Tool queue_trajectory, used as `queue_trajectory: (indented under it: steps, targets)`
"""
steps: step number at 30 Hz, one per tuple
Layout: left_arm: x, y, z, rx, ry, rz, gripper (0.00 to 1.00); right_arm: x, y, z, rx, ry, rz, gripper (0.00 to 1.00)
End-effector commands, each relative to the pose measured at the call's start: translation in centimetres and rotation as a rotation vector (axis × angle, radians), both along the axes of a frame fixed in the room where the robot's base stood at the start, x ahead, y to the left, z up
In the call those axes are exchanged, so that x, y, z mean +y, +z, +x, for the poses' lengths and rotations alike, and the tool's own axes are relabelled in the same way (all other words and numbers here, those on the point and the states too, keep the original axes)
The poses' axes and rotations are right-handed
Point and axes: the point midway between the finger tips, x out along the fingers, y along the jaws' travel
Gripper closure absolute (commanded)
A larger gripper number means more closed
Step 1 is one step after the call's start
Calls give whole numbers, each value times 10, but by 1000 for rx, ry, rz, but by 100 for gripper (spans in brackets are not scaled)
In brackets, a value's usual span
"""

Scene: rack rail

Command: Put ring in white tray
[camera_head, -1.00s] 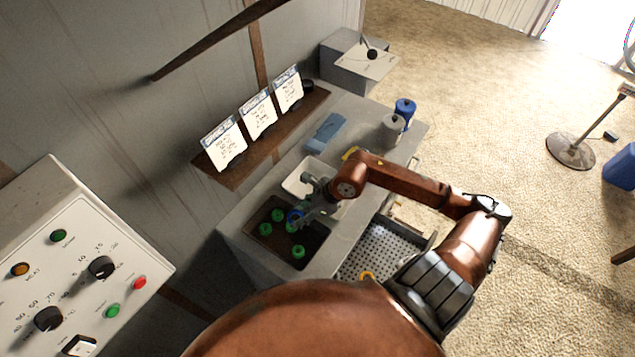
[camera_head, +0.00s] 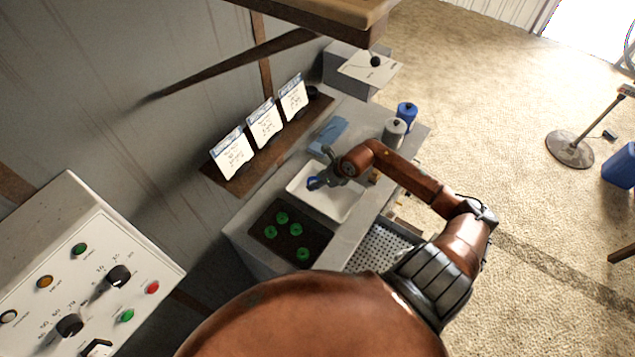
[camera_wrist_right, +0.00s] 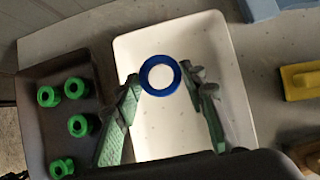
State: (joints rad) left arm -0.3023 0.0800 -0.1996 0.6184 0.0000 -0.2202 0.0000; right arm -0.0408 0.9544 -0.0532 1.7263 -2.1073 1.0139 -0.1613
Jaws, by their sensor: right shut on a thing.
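The blue ring (camera_wrist_right: 160,75) is held between the fingertips of my right gripper (camera_wrist_right: 165,88), over the white tray (camera_wrist_right: 147,45) in the right wrist view. In the head view the ring (camera_head: 313,183) shows as a small blue spot at the tips of the right gripper (camera_head: 322,182), above the left part of the white tray (camera_head: 340,211). The gripper is shut on the ring. How high the ring is above the tray floor is hard to tell. The tray is otherwise empty where I see it. My left gripper is not in view.
A dark tray (camera_head: 318,240) with several green pieces (camera_head: 282,217) lies just beside the white tray. A blue object (camera_head: 328,135) lies behind it. Blue and grey canisters (camera_head: 406,113) stand at the far corner. A yellow-topped block (camera_wrist_right: 300,80) lies right of the tray.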

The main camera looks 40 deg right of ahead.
Motion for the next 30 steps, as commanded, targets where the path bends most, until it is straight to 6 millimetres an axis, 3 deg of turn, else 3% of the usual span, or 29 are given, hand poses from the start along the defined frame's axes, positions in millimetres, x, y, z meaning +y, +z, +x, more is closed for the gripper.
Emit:
queue_trajectory:
  steps: [4,10,16,27,28,30]
  targets:
    - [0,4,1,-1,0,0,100,-10,-17,13,-3,-2,2,86]
    - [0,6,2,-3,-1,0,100,-16,-29,20,-3,-2,2,86]
    - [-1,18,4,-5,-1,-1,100,-16,-54,20,-2,-1,3,86]
    - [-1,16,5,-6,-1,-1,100,-17,-62,20,-2,1,-1,86]
    - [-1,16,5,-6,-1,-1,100,-17,-61,20,-2,1,-1,60]
    - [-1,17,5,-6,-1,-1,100,-17,-61,19,-2,1,-1,55]
